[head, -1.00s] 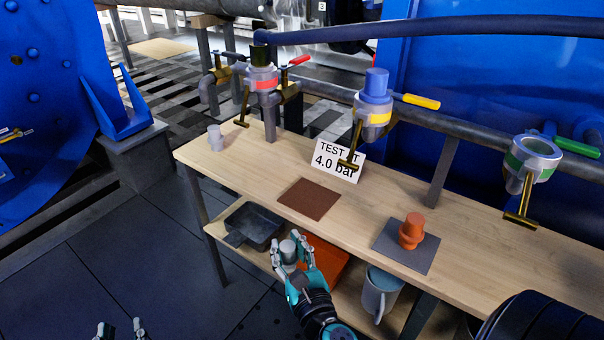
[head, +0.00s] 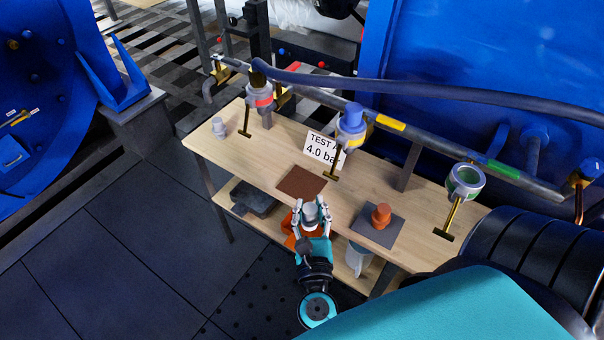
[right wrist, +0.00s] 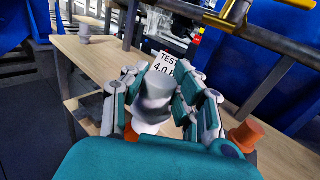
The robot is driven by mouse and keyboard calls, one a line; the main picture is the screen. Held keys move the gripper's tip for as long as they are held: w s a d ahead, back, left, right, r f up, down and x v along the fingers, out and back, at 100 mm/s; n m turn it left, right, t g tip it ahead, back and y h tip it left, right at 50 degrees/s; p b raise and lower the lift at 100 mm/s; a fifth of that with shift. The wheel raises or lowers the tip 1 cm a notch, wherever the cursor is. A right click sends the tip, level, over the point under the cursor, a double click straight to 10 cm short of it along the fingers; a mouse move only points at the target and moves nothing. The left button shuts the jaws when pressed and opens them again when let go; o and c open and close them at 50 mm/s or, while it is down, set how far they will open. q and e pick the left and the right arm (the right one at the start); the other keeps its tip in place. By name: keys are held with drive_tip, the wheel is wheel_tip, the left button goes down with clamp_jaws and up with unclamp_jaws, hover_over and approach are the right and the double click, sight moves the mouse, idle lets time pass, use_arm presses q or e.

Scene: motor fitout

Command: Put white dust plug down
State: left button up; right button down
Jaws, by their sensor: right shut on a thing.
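My right gripper (head: 311,208) is shut on the white dust plug (head: 311,213), a pale grey-white stepped cylinder. In the right wrist view the plug (right wrist: 156,94) sits between the fingers (right wrist: 160,105) and looks roughly upright, its lower end partly hidden. In the head view the gripper is at the bench's front edge, just in front of the brown mat (head: 301,182); whether the plug touches anything there is hard to tell, but it seems held clear. My left gripper is out of view.
The wooden bench (head: 262,165) carries a similar pale plug (head: 219,127) at its left end and an orange plug (head: 381,216) on a grey mat (head: 376,235). A "TEST AT 4.0 bar" sign (head: 322,148) stands behind. Valves on a pipe overhang the back. A mug (head: 358,260) is below.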

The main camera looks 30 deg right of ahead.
drive_tip(key=shift+w+d+r, duration=0.1)
drive_tip(key=shift+w+r, duration=0.05)
drive_tip(key=shift+r, duration=0.05)
drive_tip(key=w+d+f, duration=0.1)
drive_tip(key=w+d, duration=0.1)
drive_tip(key=w, duration=0.2)
drive_tip(key=w+d+f, duration=0.2)
drive_tip(key=w+d, duration=0.1)
drive_tip(key=w, duration=0.2)
drive_tip(key=w+d+f, duration=0.1)
drive_tip(key=w+d, duration=0.1)
drive_tip(key=w, duration=0.2)
drive_tip(key=shift+w+d+f+p, duration=0.15)
drive_tip(key=shift+w+f+p, duration=0.05)
drive_tip(key=shift+w+p, duration=0.2)
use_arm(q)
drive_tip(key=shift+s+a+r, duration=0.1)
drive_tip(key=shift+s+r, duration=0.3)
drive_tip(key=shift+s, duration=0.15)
use_arm(e)
drive_tip(key=shift+f, duration=0.4)
drive_tip(key=c, duration=1.5)
unclamp_jaws()
drive_tip(key=shift+f, duration=0.2)
drive_tip(key=o, duration=0.4)
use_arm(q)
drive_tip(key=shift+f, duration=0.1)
use_arm(e)
drive_tip(key=shift+o, duration=0.2)
drive_tip(key=shift+r, duration=0.1)
